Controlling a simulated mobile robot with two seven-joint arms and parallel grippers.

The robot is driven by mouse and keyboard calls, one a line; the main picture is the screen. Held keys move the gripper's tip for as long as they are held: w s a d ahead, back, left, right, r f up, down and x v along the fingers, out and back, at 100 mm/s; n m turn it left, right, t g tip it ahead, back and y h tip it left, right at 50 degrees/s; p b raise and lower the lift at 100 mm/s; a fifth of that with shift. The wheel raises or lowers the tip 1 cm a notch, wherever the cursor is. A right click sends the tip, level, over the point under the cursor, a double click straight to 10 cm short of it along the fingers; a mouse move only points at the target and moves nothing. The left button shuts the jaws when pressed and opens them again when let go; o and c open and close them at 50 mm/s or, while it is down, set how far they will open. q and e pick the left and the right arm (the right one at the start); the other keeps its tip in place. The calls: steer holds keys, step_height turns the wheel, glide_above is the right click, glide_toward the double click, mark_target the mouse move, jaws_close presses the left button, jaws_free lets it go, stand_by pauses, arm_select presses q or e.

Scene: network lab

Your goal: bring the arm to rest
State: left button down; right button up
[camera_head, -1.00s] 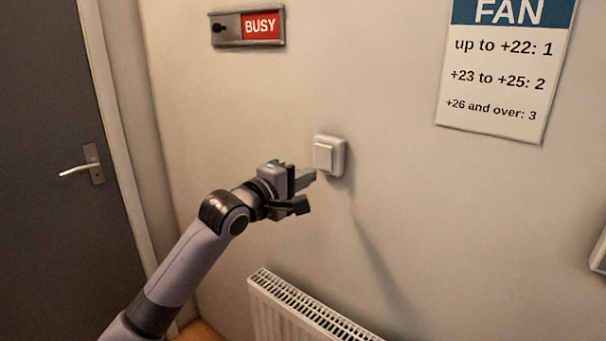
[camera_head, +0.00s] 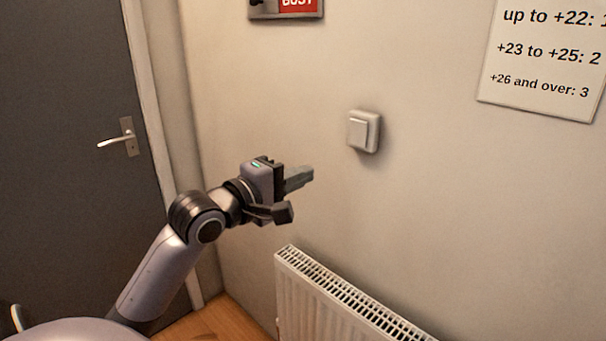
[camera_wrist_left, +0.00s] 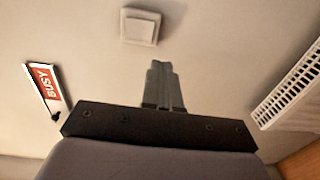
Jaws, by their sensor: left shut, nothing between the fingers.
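My left gripper (camera_head: 304,176) is in front of the wall in the head view, with its arm coming up from the lower left. Its fingers are shut with nothing between them. The fingers also show pressed together in the left wrist view (camera_wrist_left: 160,72). A white wall switch (camera_head: 363,131) is to the right of and above the fingertips, with a gap between them. It also shows in the wrist view (camera_wrist_left: 140,26), beyond the fingertips. My right gripper is in neither view.
A white radiator (camera_head: 335,300) is on the wall below the gripper. A grey door (camera_head: 70,150) with a lever handle (camera_head: 117,141) is at the left. A BUSY sign (camera_head: 287,6) and a fan notice (camera_head: 540,62) are on the wall above. The wall around the gripper is otherwise bare.

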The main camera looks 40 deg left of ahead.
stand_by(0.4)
arm_select(q)
steer(key=s+d+f+m+g, duration=0.2)
steer(key=s+d+f+m, duration=0.15)
steer(key=f, duration=0.65)
steer(key=s+d+f+m+g, duration=0.15)
steer(key=f+m, duration=0.35)
steer(key=f, duration=0.5)
steer(key=s+d+f+m+g, duration=0.2)
steer(key=s+d+f+m, duration=0.15)
steer(key=f, duration=0.65)
steer(key=s+d+f+m+g, duration=0.1)
steer(key=s+d+f+m, duration=0.5)
steer(key=s+f, duration=0.3)
steer(key=shift+d+m+g+h, duration=0.3)
steer(key=shift+m+g, duration=0.05)
steer(key=shift+m, duration=0.35)
